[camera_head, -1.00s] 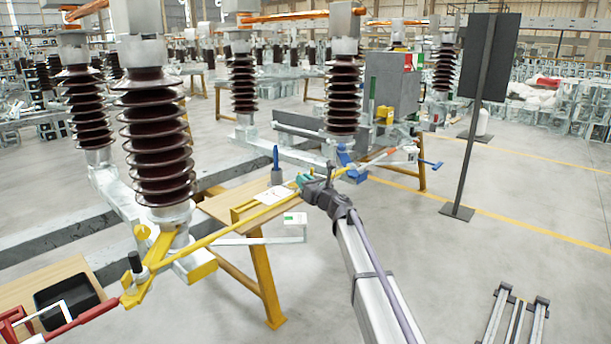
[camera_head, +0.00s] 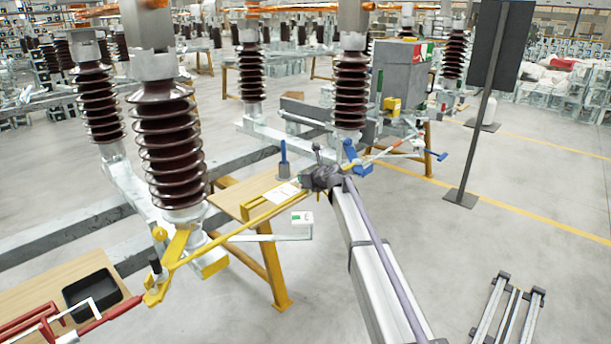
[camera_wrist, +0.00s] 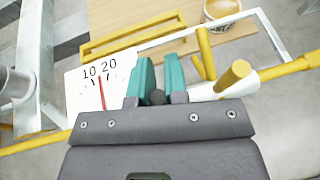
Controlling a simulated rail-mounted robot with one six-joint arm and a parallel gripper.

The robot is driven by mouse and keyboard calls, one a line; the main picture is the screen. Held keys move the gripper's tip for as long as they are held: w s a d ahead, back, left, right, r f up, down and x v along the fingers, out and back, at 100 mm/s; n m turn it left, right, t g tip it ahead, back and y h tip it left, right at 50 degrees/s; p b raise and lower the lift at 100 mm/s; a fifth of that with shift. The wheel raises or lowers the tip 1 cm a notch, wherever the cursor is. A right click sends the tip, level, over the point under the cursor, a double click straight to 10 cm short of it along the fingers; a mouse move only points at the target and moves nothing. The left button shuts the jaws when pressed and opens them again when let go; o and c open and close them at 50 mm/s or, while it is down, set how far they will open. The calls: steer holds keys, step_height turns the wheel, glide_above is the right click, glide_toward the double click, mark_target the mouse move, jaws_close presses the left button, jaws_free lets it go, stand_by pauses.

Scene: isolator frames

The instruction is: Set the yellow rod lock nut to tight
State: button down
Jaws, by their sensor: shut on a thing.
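The yellow rod (camera_head: 240,228) runs from the yellow bracket at lower left up to my gripper (camera_head: 306,181). In the wrist view the rod (camera_wrist: 292,67) passes behind my gripper (camera_wrist: 158,78) and shows on both sides. The teal fingers are close together, with a small dark round part (camera_wrist: 157,97) between their bases. They are shut at the rod's lock nut, which is mostly hidden by the fingers and gripper body. A white sleeve (camera_wrist: 222,88) with yellow pegs sits just right of the fingers. A dial card (camera_wrist: 98,88) has its red needle between 10 and 20.
A wooden table (camera_head: 232,200) stands behind the rod. A blue tool in a grey holder (camera_head: 284,170) stands on it. Brown insulators (camera_head: 168,150) rise at left. A black panel stand (camera_head: 485,100) is at right.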

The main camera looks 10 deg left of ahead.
stand_by(0.3)
steer(key=c, duration=1.1)
jaws_free()
steer(key=shift+c, duration=0.2)
steer(key=p+v, duration=0.4)
steer(key=v, duration=0.6)
steer(key=shift+s+d, duration=0.2)
steer(key=shift+s, duration=0.1)
steer(key=shift+r, duration=0.1)
